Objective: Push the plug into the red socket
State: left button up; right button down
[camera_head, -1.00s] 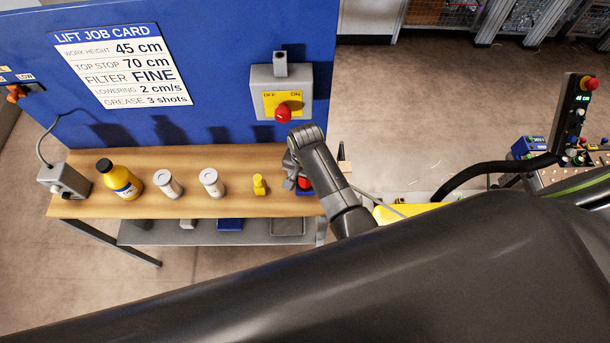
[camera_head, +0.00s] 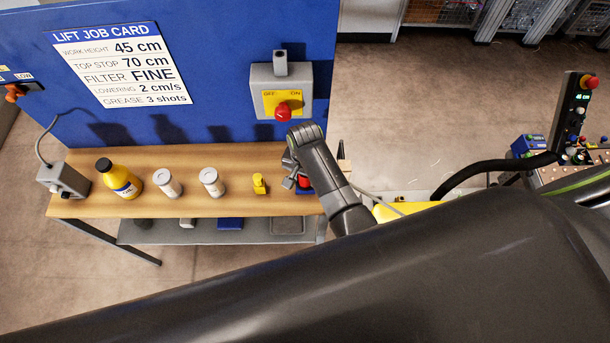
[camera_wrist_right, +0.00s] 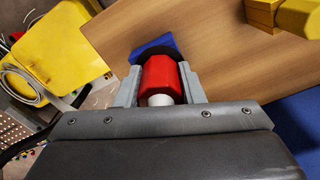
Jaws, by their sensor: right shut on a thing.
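My right gripper (camera_head: 296,180) is low over the right end of the wooden bench. In the right wrist view its two grey fingers (camera_wrist_right: 160,88) are shut on a red faceted piece (camera_wrist_right: 160,76) with a white end (camera_wrist_right: 160,100) toward the palm. A dark round edge and a blue patch (camera_wrist_right: 154,47) show beyond it. The red piece also shows in the head view (camera_head: 305,183), partly behind the gripper. I cannot tell whether it is the plug or the socket, and no mating face is visible. My left gripper is not in view.
A yellow piece (camera_head: 259,183), two white jars (camera_head: 211,182) and a yellow bottle (camera_head: 120,180) stand left on the bench (camera_head: 235,205). A grey box (camera_head: 63,180) has a cable. A switch box (camera_head: 281,90) with a red knob hangs on the blue panel above. My arm covers the foreground.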

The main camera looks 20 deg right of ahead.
jog(key=shift+r, duration=0.1)
jog(key=shift+r+p, duration=0.85)
jog(key=shift+p, duration=0.3)
jog(key=shift+r+p, duration=0.3)
jog(key=shift+r, duration=0.4)
jog(key=shift+r, duration=2)
